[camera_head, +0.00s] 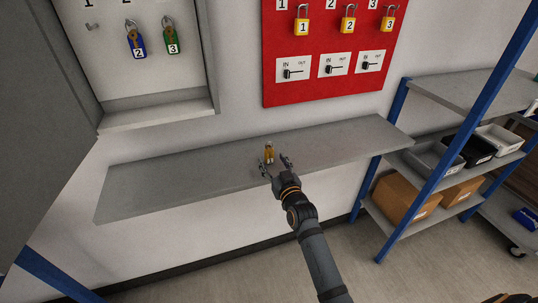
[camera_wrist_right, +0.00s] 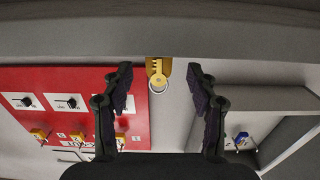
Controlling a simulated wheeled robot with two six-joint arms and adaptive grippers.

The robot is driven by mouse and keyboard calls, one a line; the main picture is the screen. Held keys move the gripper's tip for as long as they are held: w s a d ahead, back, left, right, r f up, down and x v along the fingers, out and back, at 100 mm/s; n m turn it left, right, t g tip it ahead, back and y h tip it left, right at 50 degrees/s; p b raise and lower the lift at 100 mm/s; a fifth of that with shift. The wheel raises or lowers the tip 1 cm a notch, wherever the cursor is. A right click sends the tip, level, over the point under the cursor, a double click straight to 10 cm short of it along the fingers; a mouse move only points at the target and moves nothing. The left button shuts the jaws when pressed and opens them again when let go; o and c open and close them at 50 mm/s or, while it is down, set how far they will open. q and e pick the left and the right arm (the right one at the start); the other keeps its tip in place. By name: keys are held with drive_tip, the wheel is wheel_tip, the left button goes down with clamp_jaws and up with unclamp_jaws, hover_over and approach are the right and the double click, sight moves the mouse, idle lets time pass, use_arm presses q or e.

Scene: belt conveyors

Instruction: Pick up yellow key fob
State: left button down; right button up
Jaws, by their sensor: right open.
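The yellow key fob (camera_head: 269,153) is on the grey wall shelf (camera_head: 180,185), with its metal ring toward my gripper. My right gripper (camera_head: 275,165) is open and empty at the shelf, just short of the fob. In the right wrist view the yellow fob (camera_wrist_right: 158,71) with a key lies centred between the spread fingers of the gripper (camera_wrist_right: 158,85), near their tips and not visibly touched by them. My left gripper is not in view.
A red board (camera_head: 330,50) with yellow padlocks and switches hangs above the shelf. An open grey cabinet (camera_head: 150,115) at left holds a blue fob (camera_head: 136,43) and a green fob (camera_head: 170,40). A blue-framed rack (camera_head: 440,190) with bins and boxes stands at right.

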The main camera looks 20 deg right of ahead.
sight(270, 155)
drive_tip(key=w, duration=0.4)
drive_tip(key=shift+w+r+p, duration=0.1)
drive_tip(key=shift+w+p, duration=0.1)
drive_tip(key=shift+p, duration=0.2)
drive_tip(key=shift+w, duration=0.3)
drive_tip(key=shift+s, duration=0.2)
drive_tip(key=shift+c, duration=0.8)
drive_tip(key=c, duration=1)
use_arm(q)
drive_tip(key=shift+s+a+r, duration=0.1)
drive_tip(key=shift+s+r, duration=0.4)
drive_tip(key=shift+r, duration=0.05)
use_arm(e)
drive_tip(key=shift+c, duration=0.2)
